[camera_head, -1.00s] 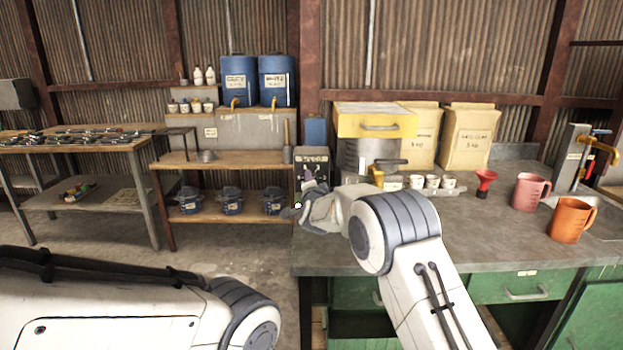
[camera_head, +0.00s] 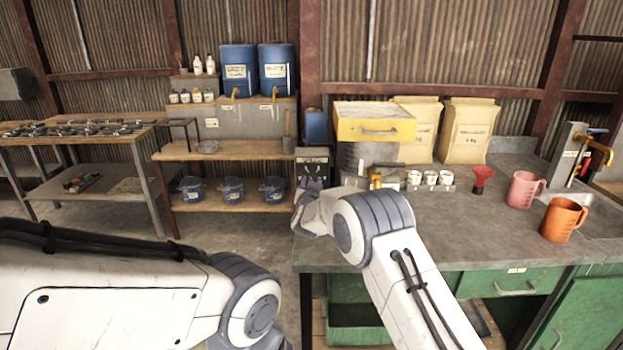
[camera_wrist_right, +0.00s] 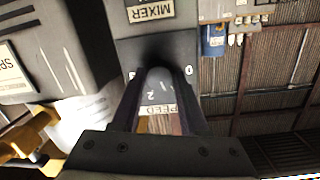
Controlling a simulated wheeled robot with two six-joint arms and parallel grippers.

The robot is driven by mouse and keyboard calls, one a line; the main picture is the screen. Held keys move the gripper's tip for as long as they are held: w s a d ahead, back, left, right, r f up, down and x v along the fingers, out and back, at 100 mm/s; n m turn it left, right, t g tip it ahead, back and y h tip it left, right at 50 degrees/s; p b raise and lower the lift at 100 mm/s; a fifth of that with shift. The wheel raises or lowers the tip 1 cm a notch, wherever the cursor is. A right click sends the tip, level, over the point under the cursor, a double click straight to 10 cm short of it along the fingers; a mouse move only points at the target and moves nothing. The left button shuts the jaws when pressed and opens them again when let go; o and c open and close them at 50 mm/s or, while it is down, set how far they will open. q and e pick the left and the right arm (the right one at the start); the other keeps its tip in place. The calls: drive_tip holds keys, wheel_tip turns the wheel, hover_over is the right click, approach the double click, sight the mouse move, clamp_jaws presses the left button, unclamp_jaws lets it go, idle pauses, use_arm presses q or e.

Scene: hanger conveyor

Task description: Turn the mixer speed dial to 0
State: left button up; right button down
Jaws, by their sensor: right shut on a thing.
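In the head view my right wrist hides the dial. My left gripper is out of view.
A yellow drawer box (camera_head: 375,126) and paper sacks (camera_head: 467,132) stand behind. Small white cups (camera_head: 430,177), a red funnel (camera_head: 482,179), a pink jug (camera_head: 522,190) and an orange jug (camera_head: 563,220) stand to the right. The bench front (camera_head: 470,235) is clear.

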drive_tip(key=n+p, duration=0.2)
drive_tip(key=n, duration=0.4)
drive_tip(key=shift+f+h, duration=0.15)
drive_tip(key=shift+h, duration=0.15)
drive_tip(key=n+p, duration=0.1)
drive_tip(key=n, duration=0.2)
drive_tip(key=shift+f+t, duration=0.1)
drive_tip(key=shift+t, duration=0.2)
drive_tip(key=shift+n, duration=2)
drive_tip(key=shift+c, duration=2.2)
unclamp_jaws()
